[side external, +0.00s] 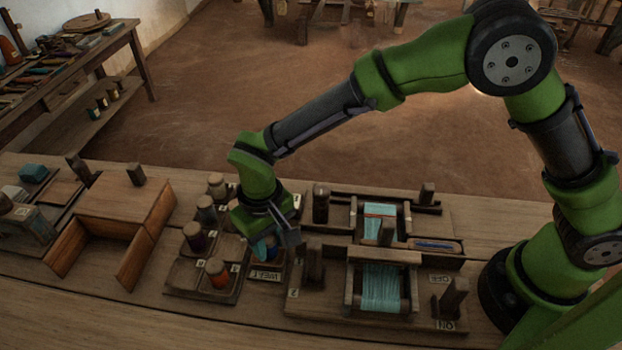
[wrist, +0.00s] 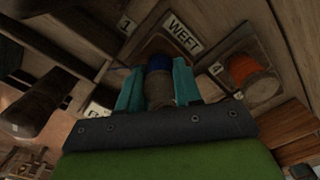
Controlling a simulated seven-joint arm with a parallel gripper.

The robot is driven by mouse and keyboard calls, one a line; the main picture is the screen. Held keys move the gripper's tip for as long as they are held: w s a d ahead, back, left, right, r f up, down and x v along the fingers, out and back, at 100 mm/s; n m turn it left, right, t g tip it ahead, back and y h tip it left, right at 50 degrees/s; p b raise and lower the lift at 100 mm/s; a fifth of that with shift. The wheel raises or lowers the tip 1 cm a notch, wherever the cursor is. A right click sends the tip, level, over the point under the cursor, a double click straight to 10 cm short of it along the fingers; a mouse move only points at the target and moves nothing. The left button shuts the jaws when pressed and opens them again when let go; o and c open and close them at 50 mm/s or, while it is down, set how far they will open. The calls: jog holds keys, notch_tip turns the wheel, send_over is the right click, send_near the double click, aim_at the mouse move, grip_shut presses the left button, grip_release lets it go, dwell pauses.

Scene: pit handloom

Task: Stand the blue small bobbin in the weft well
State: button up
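The blue small bobbin (wrist: 159,88) shows in the wrist view between the two teal fingers of my gripper (wrist: 158,86), which appear closed against its sides. Its blue end points toward the board and its brownish end is nearer my palm. The weft well (wrist: 150,46) is the dark recess beside the WEFT label (wrist: 182,33), just beyond the bobbin's blue end. In the side view my gripper (side external: 268,246) is low over the board behind the WEFT label (side external: 265,276), with a bit of blue at its fingers. The gripper hides most of the well, and I cannot tell whether the bobbin touches its floor.
An orange bobbin (side external: 217,273) stands in the rack (side external: 200,293) left of my gripper, with several other bobbins behind it. A small loom with teal threads (side external: 381,288) and upright wooden posts (side external: 314,266) stand close on the right. An open wooden box (side external: 120,215) is farther left.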

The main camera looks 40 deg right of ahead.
aim_at(267, 238)
jog(key=o, duration=0.4)
jog(key=shift+o, duration=0.2)
notch_tip(267, 238, up, 12)
jog(key=d+r+m+t+y, duration=0.1)
jog(key=d+r, duration=0.5)
jog(key=d, duration=0.2)
jog(key=s+d+r+m+t, duration=0.1)
jog(key=s+d+m+t, duration=0.1)
jog(key=s+d, duration=0.4)
jog(key=s+d+r+m+t+y, duration=0.1)
jog(key=s+d+t, duration=0.3)
jog(key=d, duration=0.9)
jog(key=shift+s+d+r+m, duration=0.3)
jog(key=shift+s+r+m, duration=0.45)
jog(key=shift+s, duration=0.2)
jog(key=shift+r, duration=0.1)
